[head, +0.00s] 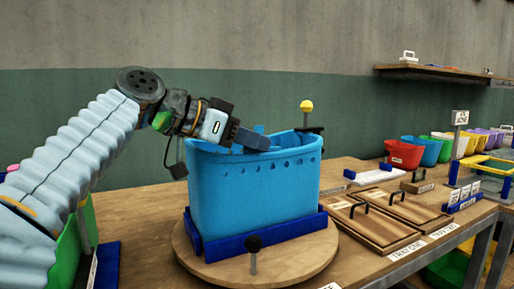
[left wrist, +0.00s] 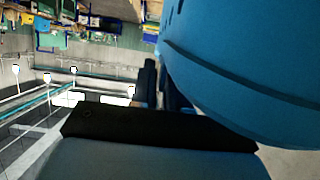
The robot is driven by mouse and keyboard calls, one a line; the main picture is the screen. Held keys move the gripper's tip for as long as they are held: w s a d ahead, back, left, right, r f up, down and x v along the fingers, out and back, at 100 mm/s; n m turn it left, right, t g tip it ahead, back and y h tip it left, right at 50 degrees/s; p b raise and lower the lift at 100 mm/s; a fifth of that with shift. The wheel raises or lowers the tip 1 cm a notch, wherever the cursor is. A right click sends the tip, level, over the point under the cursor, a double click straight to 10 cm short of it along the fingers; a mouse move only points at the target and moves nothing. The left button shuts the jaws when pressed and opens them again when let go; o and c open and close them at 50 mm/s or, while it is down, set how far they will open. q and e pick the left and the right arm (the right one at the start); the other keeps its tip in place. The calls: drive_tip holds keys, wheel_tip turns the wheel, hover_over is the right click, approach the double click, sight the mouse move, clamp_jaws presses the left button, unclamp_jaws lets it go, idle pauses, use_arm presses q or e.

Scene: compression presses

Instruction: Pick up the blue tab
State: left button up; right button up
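A blue bin (head: 255,190) stands in a dark blue square frame (head: 262,233) on a round wooden turntable (head: 285,262). A small blue piece (head: 260,129) sticks up at the bin's far rim; it may be the blue tab, but I cannot tell for sure. My left gripper (head: 252,139) reaches in from the left, with its fingers at the bin's upper rim and pointing right. In the left wrist view, its dark fingers (left wrist: 160,88) lie close beside a large curved blue surface (left wrist: 245,70). Whether anything is between them is hidden. My right gripper is out of view.
A yellow-knobbed post (head: 306,107) rises behind the bin, and a dark knob (head: 253,243) stands in front on the turntable. Wooden boards with handles (head: 400,215) lie to the right. Several coloured bins (head: 405,153) line the table's back right.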

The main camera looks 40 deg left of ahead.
sight(254, 154)
use_arm(q)
clamp_jaws()
drive_tip(key=shift+r, duration=0.1)
drive_tip(key=shift+r, duration=0.45)
drive_tip(key=r, duration=0.2)
drive_tip(key=shift+d+r, duration=0.2)
drive_tip(key=shift+r, duration=0.15)
drive_tip(key=s+d+r, duration=0.2)
drive_tip(key=d+r, duration=0.7)
drive_tip(key=d, duration=0.4)
drive_tip(key=shift+d+r, duration=0.15)
drive_tip(key=shift+d, duration=0.1)
